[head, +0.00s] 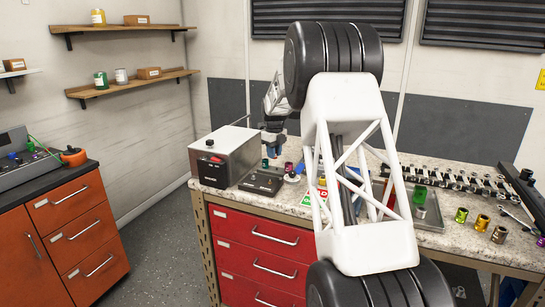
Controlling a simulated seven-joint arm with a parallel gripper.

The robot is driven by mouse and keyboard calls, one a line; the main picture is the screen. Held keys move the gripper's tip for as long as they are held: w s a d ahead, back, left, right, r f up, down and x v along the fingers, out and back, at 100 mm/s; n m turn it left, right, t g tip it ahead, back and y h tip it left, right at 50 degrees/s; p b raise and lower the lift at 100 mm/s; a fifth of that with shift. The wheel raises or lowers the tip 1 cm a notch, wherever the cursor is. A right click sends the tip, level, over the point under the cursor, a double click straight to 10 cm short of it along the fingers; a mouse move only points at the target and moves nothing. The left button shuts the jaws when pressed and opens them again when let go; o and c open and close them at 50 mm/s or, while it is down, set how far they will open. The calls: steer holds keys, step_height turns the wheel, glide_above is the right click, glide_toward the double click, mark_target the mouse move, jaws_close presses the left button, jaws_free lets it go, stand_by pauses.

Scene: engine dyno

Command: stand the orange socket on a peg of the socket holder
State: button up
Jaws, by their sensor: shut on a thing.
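The socket holder (262,181) is a dark block on the worktop, just right of the grey box, with small pegs or sockets on it. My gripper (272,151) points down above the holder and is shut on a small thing. The held thing is too small and dark for me to make out its colour or its exact gap to the holder.
A grey box (225,155) with a red switch stands close left of the holder. A grey tray (432,214) holds green and grey pieces. My arm hides the middle of the worktop.

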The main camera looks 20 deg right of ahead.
steer(key=shift+n, duration=0.8)
steer(key=shift+w+d+f, duration=0.1)
steer(key=shift+w+d, duration=0.6)
steer(key=shift+w, duration=0.2)
steer(key=shift+w+d, duration=0.65)
steer(key=shift+w, duration=0.25)
steer(key=shift+f, duration=0.2)
steer(key=shift+f, duration=2.3)
steer(key=shift+f, duration=1.1)
steer(key=o, duration=1)
steer(key=shift+r, duration=0.1)
